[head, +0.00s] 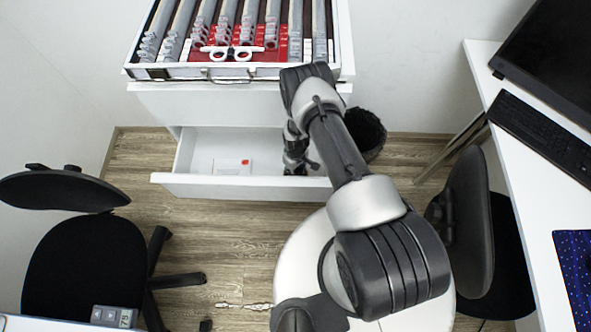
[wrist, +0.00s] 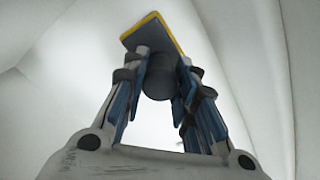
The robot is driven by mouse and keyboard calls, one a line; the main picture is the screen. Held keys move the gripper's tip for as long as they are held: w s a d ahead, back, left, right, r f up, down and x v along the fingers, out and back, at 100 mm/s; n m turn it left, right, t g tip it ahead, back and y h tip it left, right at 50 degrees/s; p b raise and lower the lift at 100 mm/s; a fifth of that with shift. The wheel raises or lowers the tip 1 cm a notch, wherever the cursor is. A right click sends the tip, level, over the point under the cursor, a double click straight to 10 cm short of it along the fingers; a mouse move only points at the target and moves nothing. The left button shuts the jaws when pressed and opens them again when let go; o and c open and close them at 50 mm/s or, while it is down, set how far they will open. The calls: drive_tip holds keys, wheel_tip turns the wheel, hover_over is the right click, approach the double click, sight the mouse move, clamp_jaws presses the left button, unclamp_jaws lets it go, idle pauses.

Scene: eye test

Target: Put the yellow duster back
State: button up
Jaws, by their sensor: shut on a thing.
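My gripper (wrist: 162,62) is shut on the yellow duster (wrist: 152,32), which shows in the wrist view as a dark slab with a yellow edge at the fingertips. A dark round piece (wrist: 158,80) sits between the fingers; I cannot tell whether it belongs to the duster. White surfaces surround the gripper in the wrist view. In the head view my wrist reaches down at the right end of an open lower white drawer (head: 240,187). The fingers and the duster are hidden there.
An open trial-lens drawer (head: 152,72) is above. A black bin (head: 367,132) stands right of the cabinet. Black chairs stand left (head: 85,265) and right (head: 468,215). A white desk (head: 520,190) is at right.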

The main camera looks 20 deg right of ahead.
drive_tip(key=o, duration=1)
wheel_tip(320, 180, up, 12)
drive_tip(key=p, duration=0.4)
drive_tip(key=shift+p, duration=0.3)
